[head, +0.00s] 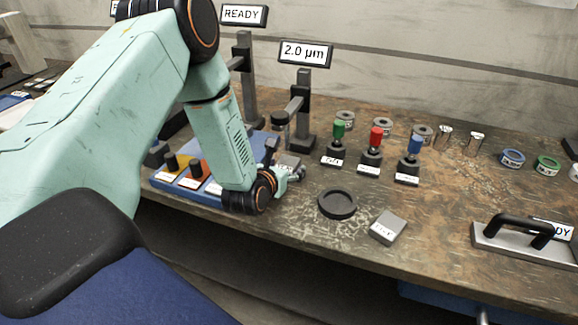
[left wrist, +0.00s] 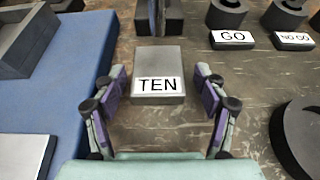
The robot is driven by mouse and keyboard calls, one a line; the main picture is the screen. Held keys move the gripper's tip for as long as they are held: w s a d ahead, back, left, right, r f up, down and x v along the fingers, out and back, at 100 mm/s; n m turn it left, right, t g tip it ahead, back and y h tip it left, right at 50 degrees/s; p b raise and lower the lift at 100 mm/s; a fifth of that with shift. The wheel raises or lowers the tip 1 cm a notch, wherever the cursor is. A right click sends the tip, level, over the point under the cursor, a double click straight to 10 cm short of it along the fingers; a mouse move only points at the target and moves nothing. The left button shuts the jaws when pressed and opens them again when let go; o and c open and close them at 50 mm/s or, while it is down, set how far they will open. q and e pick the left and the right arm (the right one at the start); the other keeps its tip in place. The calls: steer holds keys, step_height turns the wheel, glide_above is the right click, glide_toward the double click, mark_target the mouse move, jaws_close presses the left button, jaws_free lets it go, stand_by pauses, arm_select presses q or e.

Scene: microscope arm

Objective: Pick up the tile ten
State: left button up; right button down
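The tile ten (left wrist: 158,62) is a grey block with a white label reading TEN. In the left wrist view it lies on the table just beyond and between the fingertips of my left gripper (left wrist: 161,85), which is open with a finger toward each side. In the head view the tile (head: 289,161) is partly hidden behind my left gripper (head: 292,175), at the right edge of the blue board. My right gripper is in neither view.
The blue board (head: 208,195) with labelled knobs lies left of the tile. A black round dish (head: 337,204) and another grey tile (head: 388,228) lie to the right. A microscope stand (head: 301,120) and green, red and blue-topped gauges (head: 371,150) stand behind.

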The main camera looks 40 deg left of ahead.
arm_select(q)
steer(key=shift+c, duration=0.7)
steer(key=shift+s+a+r, duration=0.15)
steer(key=shift+s+r, duration=0.05)
steer(key=shift+s, duration=0.1)
steer(key=c, duration=0.5)
steer(key=shift+w+f, duration=0.15)
steer(key=shift+w, duration=0.15)
steer(key=c, duration=0.4)
steer(key=shift+s, duration=0.2)
jaws_close()
steer(key=shift+w, duration=0.15)
